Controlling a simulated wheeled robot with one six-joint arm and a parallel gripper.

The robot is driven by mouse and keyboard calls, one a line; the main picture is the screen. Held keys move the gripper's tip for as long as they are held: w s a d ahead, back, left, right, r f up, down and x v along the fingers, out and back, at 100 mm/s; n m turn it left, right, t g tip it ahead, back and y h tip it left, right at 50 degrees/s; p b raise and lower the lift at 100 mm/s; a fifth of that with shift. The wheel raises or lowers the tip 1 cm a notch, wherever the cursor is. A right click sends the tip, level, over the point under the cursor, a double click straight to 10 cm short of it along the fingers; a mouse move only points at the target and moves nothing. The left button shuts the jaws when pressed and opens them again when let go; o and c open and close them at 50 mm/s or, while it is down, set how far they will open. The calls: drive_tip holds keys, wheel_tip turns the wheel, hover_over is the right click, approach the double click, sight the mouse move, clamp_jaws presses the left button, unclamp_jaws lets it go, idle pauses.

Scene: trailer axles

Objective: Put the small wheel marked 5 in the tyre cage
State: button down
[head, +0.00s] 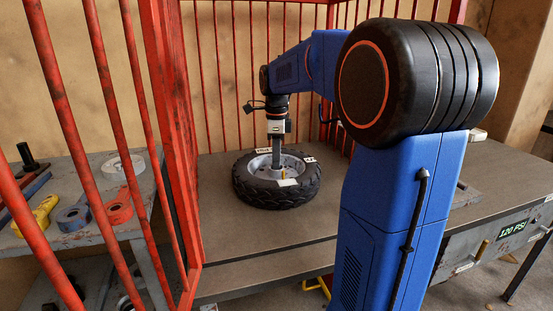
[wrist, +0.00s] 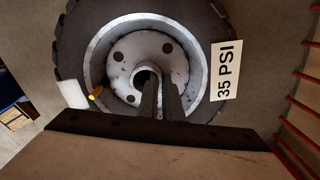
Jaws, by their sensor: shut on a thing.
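The wheel (head: 250,194) is a black tyre with a grey rim, lying flat on the grey bench top among the red bars of the tyre cage (head: 160,90). It also shows in the wrist view (wrist: 100,55), with a white tag reading 35 PSI (wrist: 225,72) and a yellow valve. Small white tags show on it in the head view, too small to read; I cannot make out a 5. My gripper (head: 276,166) points straight down at the wheel's hub. Its two dark fingers (wrist: 160,88) are shut on the hub beside the centre hole. The exact contact is partly hidden.
Red bars rise at the left and behind the wheel. A side bench at left holds a yellow tool (head: 40,215), a red ring-shaped tool (head: 118,207) and a white roll (head: 122,165). A gauge reading 120 PSI (head: 513,230) is at right. Bench in front of the wheel is clear.

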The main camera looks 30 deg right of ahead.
drive_tip(key=c, duration=1.9)
unclamp_jaws()
drive_tip(key=shift+f, duration=0.1)
drive_tip(key=shift+c, duration=0.2)
wheel_tip(320, 180, up, 12)
